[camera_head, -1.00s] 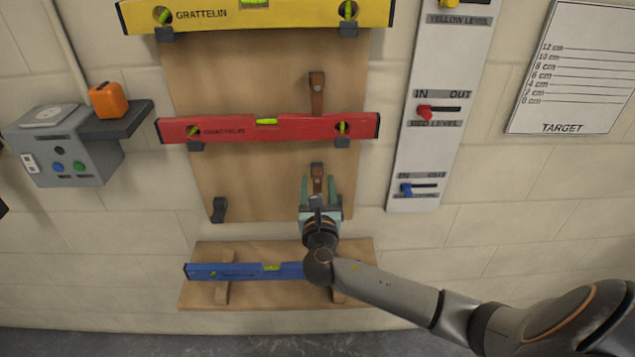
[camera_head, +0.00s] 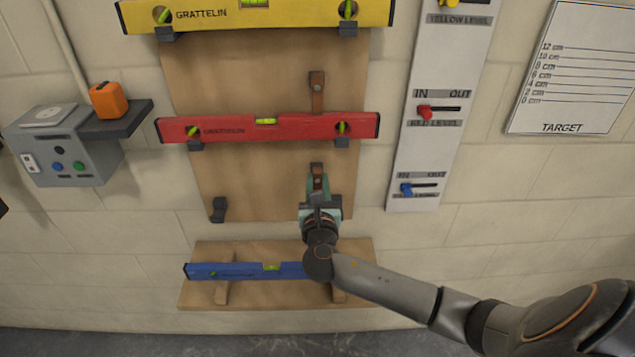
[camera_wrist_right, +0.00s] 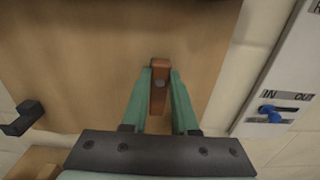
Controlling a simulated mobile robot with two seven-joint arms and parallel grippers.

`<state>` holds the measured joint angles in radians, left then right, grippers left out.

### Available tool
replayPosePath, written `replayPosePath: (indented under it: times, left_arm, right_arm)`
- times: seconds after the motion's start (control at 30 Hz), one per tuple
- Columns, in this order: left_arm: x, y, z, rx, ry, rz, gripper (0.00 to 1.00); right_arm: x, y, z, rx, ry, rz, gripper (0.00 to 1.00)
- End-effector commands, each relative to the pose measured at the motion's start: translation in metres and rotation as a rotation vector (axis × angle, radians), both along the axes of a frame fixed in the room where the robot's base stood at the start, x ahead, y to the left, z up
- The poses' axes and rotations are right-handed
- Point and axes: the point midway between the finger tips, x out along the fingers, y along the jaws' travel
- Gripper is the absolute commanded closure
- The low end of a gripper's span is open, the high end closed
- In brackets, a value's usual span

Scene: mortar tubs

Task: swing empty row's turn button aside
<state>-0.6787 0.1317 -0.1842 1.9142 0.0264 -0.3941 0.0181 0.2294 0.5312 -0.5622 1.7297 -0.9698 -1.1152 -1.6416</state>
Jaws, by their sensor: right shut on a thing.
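The empty row's turn button (camera_head: 316,170) is a small brown strip with a pivot screw, hanging upright low on the brown board (camera_head: 270,185). In the right wrist view the turn button (camera_wrist_right: 159,75) stands between the green fingers. My right gripper (camera_head: 318,183) is shut on its lower part, one finger on each side; it also shows in the right wrist view (camera_wrist_right: 159,95). The row's left hook (camera_head: 219,209) is dark and bears nothing. My left gripper is not in view.
A red level (camera_head: 220,130) hangs above, under another turn button (camera_head: 317,93). A yellow level (camera_head: 215,16) hangs at the top. A blue level (camera_head: 240,271) lies on a lower wooden rack. A slider panel (camera_head: 404,145) stands to the right.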

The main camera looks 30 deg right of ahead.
Motion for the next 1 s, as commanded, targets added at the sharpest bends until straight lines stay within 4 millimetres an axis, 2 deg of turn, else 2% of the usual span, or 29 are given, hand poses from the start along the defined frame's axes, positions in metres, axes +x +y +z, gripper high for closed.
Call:
replayPosePath:
  times: [0.47,0.67,1.0]
  left_arm:
    - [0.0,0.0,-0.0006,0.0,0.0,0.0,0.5]
    - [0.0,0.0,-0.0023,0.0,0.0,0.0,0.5]
    - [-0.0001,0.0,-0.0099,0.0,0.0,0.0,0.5]
  right_arm:
    - [-0.0003,0.0004,-0.0009,0.041,-0.023,0.0,1.0]
    - [-0.0006,0.0003,-0.0019,0.141,-0.083,0.0,1.0]
    - [-0.0009,0.0,-0.0027,0.405,-0.246,0.0,1.0]
